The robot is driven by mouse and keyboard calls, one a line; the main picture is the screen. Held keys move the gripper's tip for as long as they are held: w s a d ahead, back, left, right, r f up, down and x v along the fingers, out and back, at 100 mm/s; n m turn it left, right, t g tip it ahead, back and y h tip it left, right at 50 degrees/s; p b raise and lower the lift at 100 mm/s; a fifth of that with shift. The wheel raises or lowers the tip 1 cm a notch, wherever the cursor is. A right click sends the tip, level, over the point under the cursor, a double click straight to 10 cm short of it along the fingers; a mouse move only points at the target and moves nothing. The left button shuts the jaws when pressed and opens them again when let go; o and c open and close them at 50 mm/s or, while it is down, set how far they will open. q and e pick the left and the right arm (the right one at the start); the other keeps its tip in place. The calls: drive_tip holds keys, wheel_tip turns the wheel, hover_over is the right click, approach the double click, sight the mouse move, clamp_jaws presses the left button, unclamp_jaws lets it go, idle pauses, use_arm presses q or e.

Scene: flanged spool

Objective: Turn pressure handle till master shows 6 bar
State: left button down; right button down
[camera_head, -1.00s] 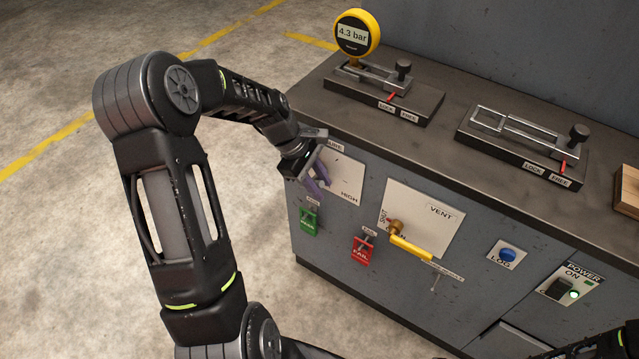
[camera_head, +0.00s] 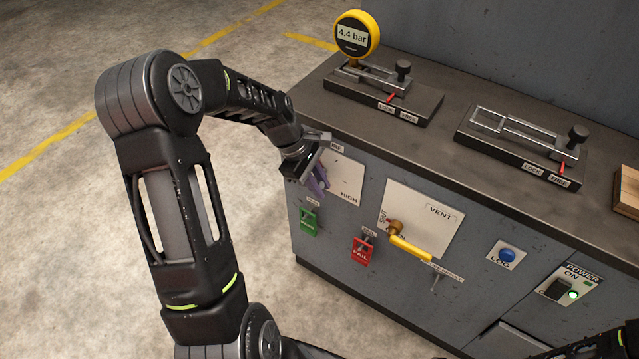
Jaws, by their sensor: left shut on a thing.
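The master gauge (camera_head: 354,36) is round and yellow, stands on the bench at the back left, and reads 4.4 bar. The pressure handle (camera_head: 318,180) is purple and sits on the white plate marked HIGH (camera_head: 345,177) on the cabinet front. My left gripper (camera_head: 311,170) is shut on the purple handle, and my gripper and wrist hide part of the handle and plate. Of my right arm only a dark part shows at the bottom right corner; its gripper is out of view.
A vent plate (camera_head: 440,212) with a yellow lever (camera_head: 411,248) is right of the handle. Green (camera_head: 309,222) and red FAIL (camera_head: 362,250) tags hang below. A blue LOG button (camera_head: 508,255) and a power switch (camera_head: 558,289) are further right. An empty clamp fixture (camera_head: 520,145) lies on the bench.

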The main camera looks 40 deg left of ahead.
use_arm(q)
drive_tip(key=shift+d+f+y+p, duration=0.2)
drive_tip(key=shift+y+p, duration=0.25)
drive_tip(key=shift+y, duration=0.65)
drive_tip(key=shift+w+d+f+y, duration=0.1)
drive_tip(key=shift+f+y, duration=0.15)
drive_tip(key=shift+y, duration=0.55)
drive_tip(key=shift+f+m+y+b, duration=0.2)
drive_tip(key=shift+m+y+b, duration=0.1)
drive_tip(key=shift+y+b, duration=0.15)
drive_tip(key=shift+a+f+m+y+b, duration=0.15)
drive_tip(key=shift+f+y+b, duration=0.15)
drive_tip(key=shift+y+b, duration=1.45)
drive_tip(key=shift+a+f+m+y+b, duration=0.1)
drive_tip(key=shift+f+y+b, duration=0.45)
drive_tip(key=shift+b, duration=2.05)
drive_tip(key=shift+a+f+m+y+b, duration=0.1)
drive_tip(key=shift+a+y+b, duration=0.05)
drive_tip(key=shift+y+b, duration=1.7)
drive_tip(key=shift+r, duration=0.1)
drive_tip(key=c, duration=1.3)
unclamp_jaws()
